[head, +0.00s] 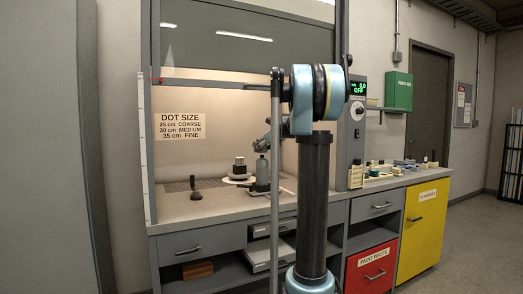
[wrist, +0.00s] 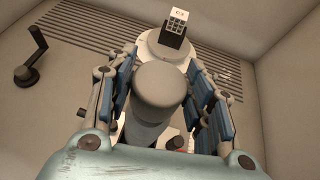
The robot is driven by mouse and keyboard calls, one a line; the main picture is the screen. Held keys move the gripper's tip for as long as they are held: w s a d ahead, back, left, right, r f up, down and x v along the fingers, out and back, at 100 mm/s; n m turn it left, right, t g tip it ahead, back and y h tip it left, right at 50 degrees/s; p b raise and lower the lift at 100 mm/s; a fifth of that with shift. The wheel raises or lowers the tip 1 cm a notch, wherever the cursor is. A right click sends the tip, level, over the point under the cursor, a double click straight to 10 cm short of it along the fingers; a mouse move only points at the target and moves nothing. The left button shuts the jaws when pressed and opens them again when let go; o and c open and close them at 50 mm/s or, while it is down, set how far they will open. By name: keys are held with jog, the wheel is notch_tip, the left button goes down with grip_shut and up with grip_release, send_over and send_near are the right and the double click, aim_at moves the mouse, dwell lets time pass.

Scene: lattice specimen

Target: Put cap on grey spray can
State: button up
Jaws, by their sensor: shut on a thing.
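The grey spray can (head: 262,174) stands upright inside the hood, to the right of a round white turntable. My gripper (head: 264,148) is just above it, small in the head view. In the wrist view my gripper (wrist: 165,92) has its blue-padded fingers closed around a rounded grey cap (wrist: 158,84).
The turntable (wrist: 150,46) carries a dark block with a pale gridded face (wrist: 174,32). A dark handled stand (head: 196,189) is at the left of the hood floor. Bottles and boxes crowd the right counter (head: 420,172).

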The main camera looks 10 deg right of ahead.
aim_at(265, 150)
jog(key=shift+f, duration=1.7)
dwell(2.0)
jog(key=o, duration=1.1)
jog(key=o, duration=0.5)
jog(key=shift+c, duration=0.2)
jog(key=shift+v, duration=2.5)
jog(key=v, duration=1.2)
